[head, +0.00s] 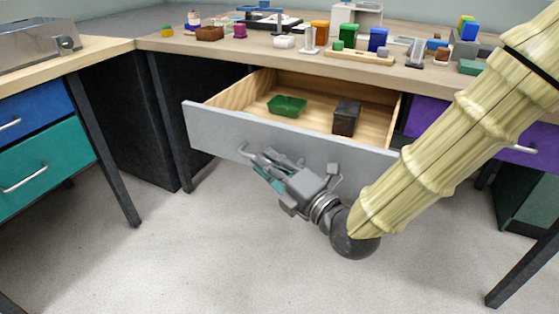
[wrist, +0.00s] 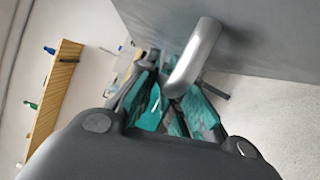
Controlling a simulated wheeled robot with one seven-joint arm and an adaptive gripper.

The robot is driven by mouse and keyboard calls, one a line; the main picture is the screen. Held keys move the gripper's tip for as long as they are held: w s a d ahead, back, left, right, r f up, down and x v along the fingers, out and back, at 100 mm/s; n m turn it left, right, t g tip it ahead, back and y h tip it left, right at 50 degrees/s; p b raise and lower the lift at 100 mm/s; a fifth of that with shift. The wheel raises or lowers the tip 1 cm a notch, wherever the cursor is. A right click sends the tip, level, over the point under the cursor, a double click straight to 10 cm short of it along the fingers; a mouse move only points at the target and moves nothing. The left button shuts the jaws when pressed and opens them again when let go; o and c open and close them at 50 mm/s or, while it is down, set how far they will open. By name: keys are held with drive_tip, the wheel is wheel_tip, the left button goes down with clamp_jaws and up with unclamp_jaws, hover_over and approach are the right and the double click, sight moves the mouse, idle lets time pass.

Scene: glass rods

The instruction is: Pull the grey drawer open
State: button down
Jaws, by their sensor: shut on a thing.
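The grey drawer (head: 225,129) stands pulled out from under the wooden desk, its inside showing. A green tray (head: 287,106) and a dark box (head: 346,117) lie in it. My gripper (head: 262,170) is at the front of the drawer, shut on the drawer's handle. In the wrist view the metal handle (wrist: 195,55) passes between the teal-padded fingers (wrist: 172,100), with the grey drawer front (wrist: 250,35) beyond. The fingers partly hide the handle in the head view.
The desk top (head: 225,50) holds several small blocks and items. A purple drawer (head: 426,118) is to the right, behind my arm. Blue and teal drawers (head: 45,160) stand at the left. The floor (head: 180,250) in front is clear.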

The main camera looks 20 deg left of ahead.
drive_tip(key=c, duration=1.5)
unclamp_jaws()
drive_tip(key=v, duration=0.7)
drive_tip(key=shift+s+d+f, duration=0.1)
drive_tip(key=shift+s+d, duration=0.05)
drive_tip(key=shift+d, duration=0.05)
